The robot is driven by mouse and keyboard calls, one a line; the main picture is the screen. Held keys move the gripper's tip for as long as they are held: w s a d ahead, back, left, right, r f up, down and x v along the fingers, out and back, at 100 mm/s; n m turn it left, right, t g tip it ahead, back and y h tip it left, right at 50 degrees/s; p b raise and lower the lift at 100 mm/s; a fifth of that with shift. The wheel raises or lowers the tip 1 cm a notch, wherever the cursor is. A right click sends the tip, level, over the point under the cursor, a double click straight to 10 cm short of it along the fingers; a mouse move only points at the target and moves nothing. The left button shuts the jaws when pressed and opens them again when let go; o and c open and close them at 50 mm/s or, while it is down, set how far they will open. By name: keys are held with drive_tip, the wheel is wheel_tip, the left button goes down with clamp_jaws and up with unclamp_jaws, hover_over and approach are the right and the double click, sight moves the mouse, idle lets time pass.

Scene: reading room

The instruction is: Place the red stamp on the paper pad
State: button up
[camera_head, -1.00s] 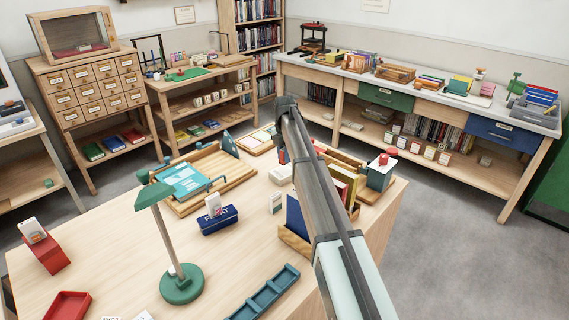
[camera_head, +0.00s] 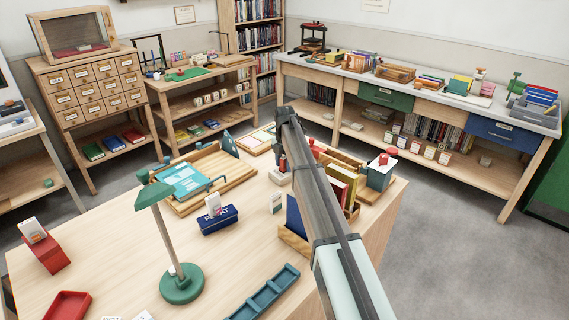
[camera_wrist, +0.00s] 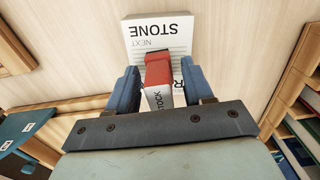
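The red stamp (camera_wrist: 158,70) is between the two blue fingers of my gripper (camera_wrist: 160,88) in the wrist view, with a white face lettered "STOCK" towards the camera. I cannot tell whether the stamp touches the pad. In the head view my arm partly hides my gripper (camera_head: 283,160); the pad (camera_head: 279,178) shows just below it.
A wooden tray with a teal sheet (camera_head: 185,180) lies left of the pad. A book holder (camera_head: 293,239) and a red-knobbed box (camera_head: 380,172) stand to the right. A green lamp (camera_head: 182,284) and a blue tin (camera_head: 218,220) stand nearer. Desk between pad and tin is partly clear.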

sight(284, 157)
wheel_tip(284, 157, up, 12)
drive_tip(key=shift+r, duration=0.15)
idle(0.7)
